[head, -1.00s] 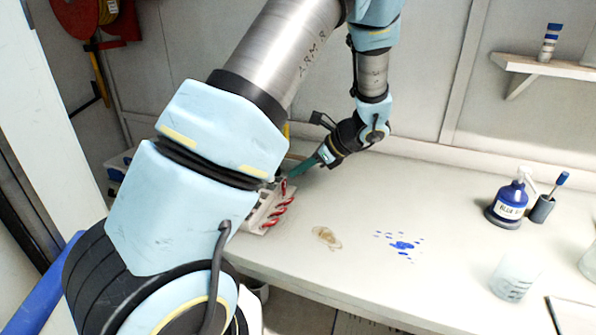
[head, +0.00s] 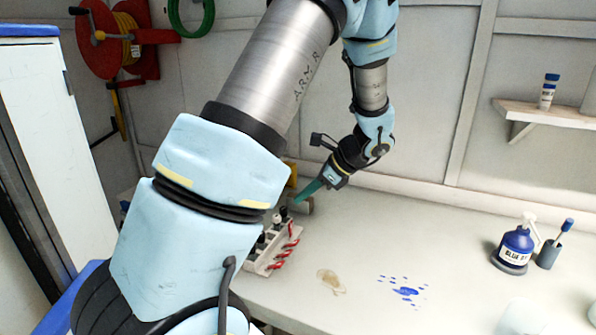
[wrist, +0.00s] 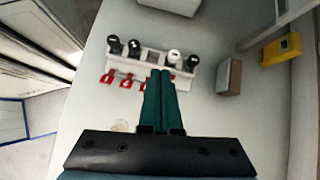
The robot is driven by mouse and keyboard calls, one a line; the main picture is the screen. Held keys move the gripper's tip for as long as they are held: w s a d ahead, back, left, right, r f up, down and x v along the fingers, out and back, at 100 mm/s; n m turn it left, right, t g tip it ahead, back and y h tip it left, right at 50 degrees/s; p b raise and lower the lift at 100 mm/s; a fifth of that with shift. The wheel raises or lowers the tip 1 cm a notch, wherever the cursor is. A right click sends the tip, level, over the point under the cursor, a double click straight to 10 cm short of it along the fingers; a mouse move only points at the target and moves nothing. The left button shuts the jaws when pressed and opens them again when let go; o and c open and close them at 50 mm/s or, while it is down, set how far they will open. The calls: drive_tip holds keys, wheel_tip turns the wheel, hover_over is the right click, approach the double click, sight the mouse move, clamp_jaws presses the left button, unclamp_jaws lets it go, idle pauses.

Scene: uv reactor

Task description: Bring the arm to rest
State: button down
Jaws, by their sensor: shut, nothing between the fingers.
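My gripper (head: 308,191) has green fingers and is shut and empty. It hangs above the bench (head: 370,230), at the far side near a small rack (head: 272,250). In the wrist view the two fingers (wrist: 160,78) lie side by side and point toward the rack (wrist: 150,62), covering part of it. The rack is pale and holds several black and white capped items, with red loops along one side. My arm crosses the head view from lower left to upper middle and hides part of the bench.
A brown stain (head: 330,282) and a blue splatter (head: 405,291) mark the bench. A blue bottle (head: 514,248) and a dark cup with a blue-topped tool (head: 549,252) stand at right. A yellow box (wrist: 281,49) and a brown block (wrist: 229,76) stand near the rack. The bench's middle is clear.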

drive_tip(key=s+a+f+n+g+h+b, duration=0.1)
drive_tip(key=s+a+n+h, duration=0.3)
drive_tip(key=n, duration=0.6)
drive_tip(key=s+a+f+n+h+b, duration=0.1)
drive_tip(key=s+a+n+h+b, duration=0.2)
drive_tip(key=s+a+n, duration=0.5)
drive_tip(key=s+n, duration=0.1)
drive_tip(key=n, duration=0.1)
drive_tip(key=shift+s+a+f+n+g+h+b, duration=0.2)
drive_tip(key=shift+s+n+g+h+b, duration=0.1)
drive_tip(key=shift+g+h+b, duration=0.1)
